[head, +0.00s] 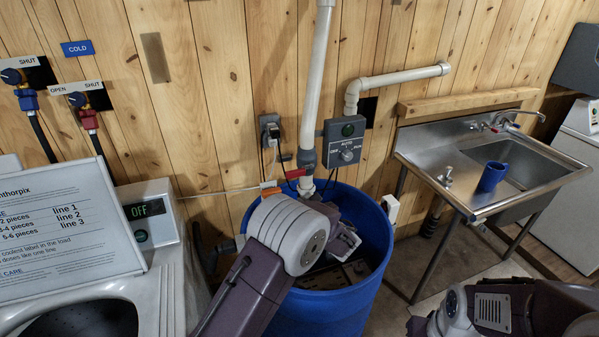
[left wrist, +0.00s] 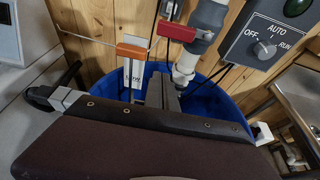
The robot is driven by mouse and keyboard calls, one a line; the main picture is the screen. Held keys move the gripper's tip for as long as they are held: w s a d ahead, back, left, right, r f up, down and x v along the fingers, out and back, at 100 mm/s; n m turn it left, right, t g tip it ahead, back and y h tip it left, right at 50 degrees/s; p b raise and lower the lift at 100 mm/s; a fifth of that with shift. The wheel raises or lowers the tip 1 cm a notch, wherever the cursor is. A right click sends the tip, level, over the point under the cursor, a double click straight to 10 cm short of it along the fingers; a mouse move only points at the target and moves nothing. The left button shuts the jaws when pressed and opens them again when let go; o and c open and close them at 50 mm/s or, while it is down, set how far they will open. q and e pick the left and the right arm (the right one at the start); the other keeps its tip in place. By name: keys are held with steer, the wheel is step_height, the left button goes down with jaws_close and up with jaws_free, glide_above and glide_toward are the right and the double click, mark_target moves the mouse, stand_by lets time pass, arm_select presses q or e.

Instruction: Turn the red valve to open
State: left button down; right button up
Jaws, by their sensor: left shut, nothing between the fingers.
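A small red lever (head: 294,173) is on the white pipe's grey fitting above the blue barrel. In the left wrist view the red lever (left wrist: 177,32) sits beside the grey fitting. Another red-bodied tap (head: 78,99) with a dark knob is on the wall at the left, under a label reading OPEN and SHUT. My left gripper (left wrist: 162,88) is shut and empty, in front of the barrel and below the lever, apart from it in the picture.
An orange-topped tag (left wrist: 132,50) hangs beside the lever. A grey control box (head: 345,142) with a dial is right of the pipe. The barrel (head: 372,230) stands below. A washer (head: 160,270) is left, a steel sink (head: 480,200) right.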

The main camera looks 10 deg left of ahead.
mark_target(301, 171)
arm_select(q)
steer(key=w+a+r+p, duration=0.1)
steer(key=w+a+p, duration=0.3)
steer(key=w+p, duration=0.1)
steer(key=shift+w+r, duration=0.25)
steer(key=shift+w, duration=0.65)
steer(key=shift+a, duration=0.1)
steer(key=shift+r, duration=0.1)
